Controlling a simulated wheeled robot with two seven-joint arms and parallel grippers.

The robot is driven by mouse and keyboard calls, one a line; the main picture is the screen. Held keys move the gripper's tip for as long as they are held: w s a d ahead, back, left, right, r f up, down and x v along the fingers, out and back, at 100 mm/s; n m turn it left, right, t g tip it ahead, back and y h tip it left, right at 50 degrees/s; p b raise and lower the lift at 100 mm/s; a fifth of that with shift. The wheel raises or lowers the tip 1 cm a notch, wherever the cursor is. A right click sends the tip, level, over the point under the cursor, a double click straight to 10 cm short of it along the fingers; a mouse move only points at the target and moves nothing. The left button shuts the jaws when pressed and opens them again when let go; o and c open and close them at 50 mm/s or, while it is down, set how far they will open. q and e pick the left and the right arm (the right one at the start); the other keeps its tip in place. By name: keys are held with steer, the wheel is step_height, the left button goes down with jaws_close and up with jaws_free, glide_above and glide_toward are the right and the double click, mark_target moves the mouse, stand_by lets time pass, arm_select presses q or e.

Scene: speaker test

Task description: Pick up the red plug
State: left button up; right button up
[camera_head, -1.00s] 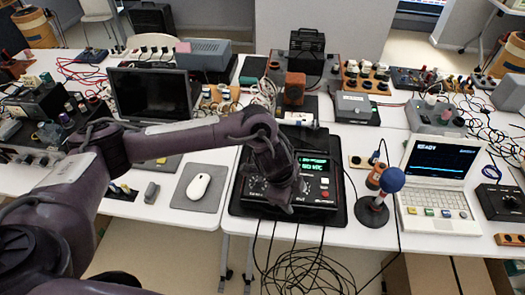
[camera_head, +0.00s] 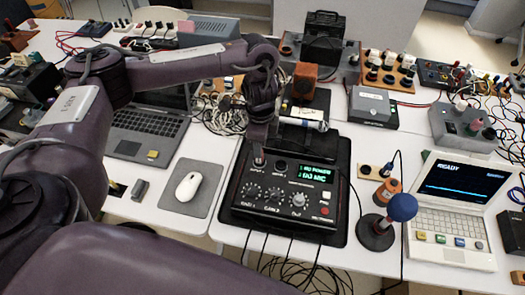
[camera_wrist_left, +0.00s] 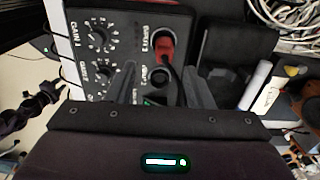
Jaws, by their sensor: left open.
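The red plug (camera_wrist_left: 164,46) sits in the socket marked INPUT 1 on the black audio box (camera_wrist_left: 90,65), with a dark cable running from it. In the head view the box (camera_head: 270,212) lies on the table, and my gripper largely hides the plug. My left gripper (camera_head: 258,150) points down over the box's back left corner. In the left wrist view my left gripper (camera_wrist_left: 161,70) is open and empty, its fingers spread to either side of the line to the plug.
A second, empty socket (camera_wrist_left: 160,75) is beside the plug.

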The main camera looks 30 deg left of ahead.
arm_select(q)
steer(key=f, duration=0.3)
steer(key=shift+a+p, duration=0.3)
steer(key=shift+p, duration=0.1)
steer(key=f, duration=0.3)
steer(key=shift+w, duration=0.2)
jaws_close()
arm_select(e)
steer(key=shift+s+a+r, duration=0.1)
steer(key=shift+s+r, duration=0.1)
steer(key=shift+s, duration=0.3)
steer(key=shift+s+a+r, duration=0.1)
steer(key=shift+s+r, duration=0.05)
steer(key=shift+s, duration=0.35)
